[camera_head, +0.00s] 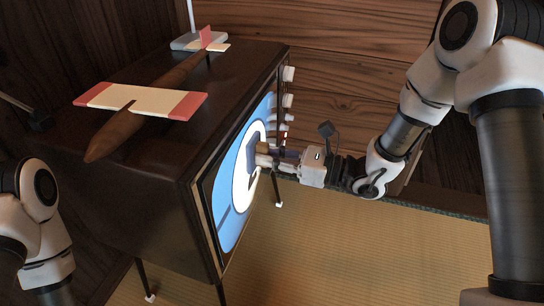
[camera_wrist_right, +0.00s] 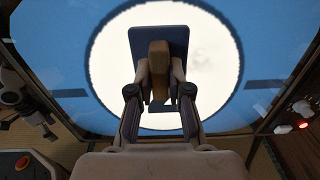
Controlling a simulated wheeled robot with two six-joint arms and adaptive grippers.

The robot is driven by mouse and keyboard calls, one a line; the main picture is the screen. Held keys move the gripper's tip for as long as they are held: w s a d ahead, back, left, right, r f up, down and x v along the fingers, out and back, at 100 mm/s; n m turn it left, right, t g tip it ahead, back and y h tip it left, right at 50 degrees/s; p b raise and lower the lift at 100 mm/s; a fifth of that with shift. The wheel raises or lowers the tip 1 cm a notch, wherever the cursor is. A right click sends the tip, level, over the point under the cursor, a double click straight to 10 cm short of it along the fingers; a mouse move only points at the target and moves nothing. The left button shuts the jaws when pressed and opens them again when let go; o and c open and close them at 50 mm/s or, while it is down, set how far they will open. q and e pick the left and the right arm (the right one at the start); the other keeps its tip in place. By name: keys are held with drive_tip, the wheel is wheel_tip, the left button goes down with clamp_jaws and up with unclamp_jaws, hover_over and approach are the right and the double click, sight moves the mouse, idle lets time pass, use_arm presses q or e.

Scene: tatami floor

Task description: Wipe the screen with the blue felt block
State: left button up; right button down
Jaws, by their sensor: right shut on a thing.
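The television screen (camera_head: 228,199) faces right in the head view, with a white disc on a blue picture. It fills the top of the right wrist view (camera_wrist_right: 55,60). My right gripper (camera_head: 265,158) is in front of the screen, shut on the tan handle of the blue felt block (camera_wrist_right: 158,39). The block's dark blue face is held flat toward the screen, over the white disc; in the head view the block (camera_head: 251,153) is partly hidden by the gripper. I cannot tell whether it touches the glass. My left arm shows at the lower left, but its gripper is out of view.
A wooden model plane (camera_head: 145,99) with cream and red wings lies on the dark cabinet (camera_head: 122,199), with a pale antenna base (camera_head: 199,41) behind. White knobs (camera_head: 288,101) stick out beside the screen. The tatami floor (camera_head: 370,255) is clear at right.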

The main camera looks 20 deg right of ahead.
drive_tip(key=shift+w+a, duration=0.1)
drive_tip(key=shift+w+d, duration=2.1)
drive_tip(key=shift+w, duration=0.9)
drive_tip(key=shift+s+a+b, duration=0.1)
drive_tip(key=shift+s+a, duration=0.6)
drive_tip(key=shift+s, duration=0.3)
drive_tip(key=shift+s+a+b, duration=0.1)
drive_tip(key=shift+s+a, duration=0.65)
drive_tip(key=shift+s, duration=0.3)
drive_tip(key=shift+s+a+b, duration=0.1)
drive_tip(key=shift+s+a, duration=0.6)
drive_tip(key=shift+s, duration=0.3)
drive_tip(key=p+v, duration=0.2)
drive_tip(key=v, duration=0.4)
drive_tip(key=shift+p, duration=0.3)
